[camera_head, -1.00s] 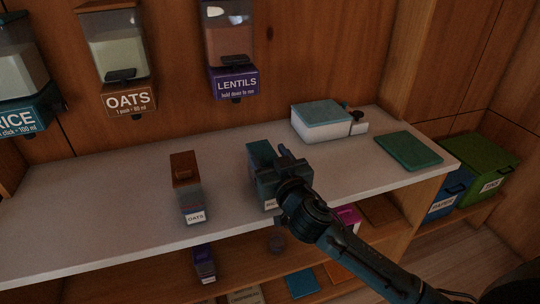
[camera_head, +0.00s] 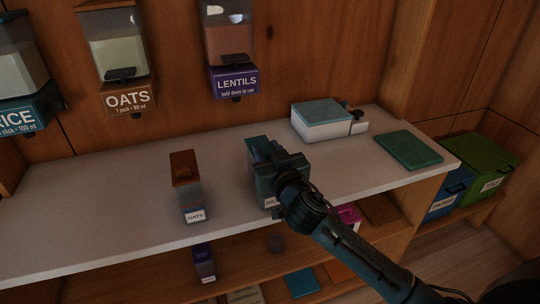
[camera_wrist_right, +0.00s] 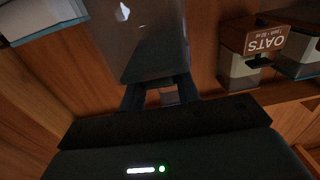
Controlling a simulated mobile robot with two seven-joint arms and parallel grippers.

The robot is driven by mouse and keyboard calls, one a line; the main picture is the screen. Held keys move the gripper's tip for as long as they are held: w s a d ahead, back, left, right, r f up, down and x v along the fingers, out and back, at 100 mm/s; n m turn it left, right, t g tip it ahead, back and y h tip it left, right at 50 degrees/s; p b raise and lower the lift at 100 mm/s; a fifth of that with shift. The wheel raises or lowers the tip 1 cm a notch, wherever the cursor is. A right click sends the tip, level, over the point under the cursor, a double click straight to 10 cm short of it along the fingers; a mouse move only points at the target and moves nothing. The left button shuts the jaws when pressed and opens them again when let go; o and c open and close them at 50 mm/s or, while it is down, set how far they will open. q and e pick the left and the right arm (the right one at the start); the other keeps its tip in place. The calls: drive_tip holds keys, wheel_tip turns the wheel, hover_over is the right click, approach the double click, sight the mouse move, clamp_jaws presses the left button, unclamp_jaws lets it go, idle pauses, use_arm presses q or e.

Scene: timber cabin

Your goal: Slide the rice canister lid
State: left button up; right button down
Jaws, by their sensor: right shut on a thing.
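The rice canister is a small box with a teal top (camera_head: 257,144) on the shelf top, right of the oats canister. My right gripper (camera_head: 268,158) is over its top and hides most of it, so I cannot tell how far the lid is slid. A white label shows low on its front, partly covered by my wrist. In the right wrist view my right gripper (camera_wrist_right: 160,95) has its fingers shut on a small grey part, seemingly of the lid, beside a translucent body (camera_wrist_right: 145,40). My left gripper is not in view.
The oats canister (camera_head: 187,188) stands to the left. A white box with a teal lid (camera_head: 322,121) and a green board (camera_head: 408,150) lie to the right. Wall dispensers for rice (camera_head: 22,120), oats (camera_head: 128,98) and lentils (camera_head: 236,80) hang behind. The shelf's left part is clear.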

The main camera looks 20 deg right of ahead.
sight(260, 146)
drive_tip(key=w, duration=0.3)
drive_tip(key=w+b, duration=0.1)
drive_tip(key=w, duration=0.1)
drive_tip(key=shift+a, duration=0.25)
drive_tip(key=c, duration=1)
unclamp_jaws()
drive_tip(key=shift+s, duration=0.1)
drive_tip(key=s+d+b, duration=0.1)
drive_tip(key=s, duration=1.2)
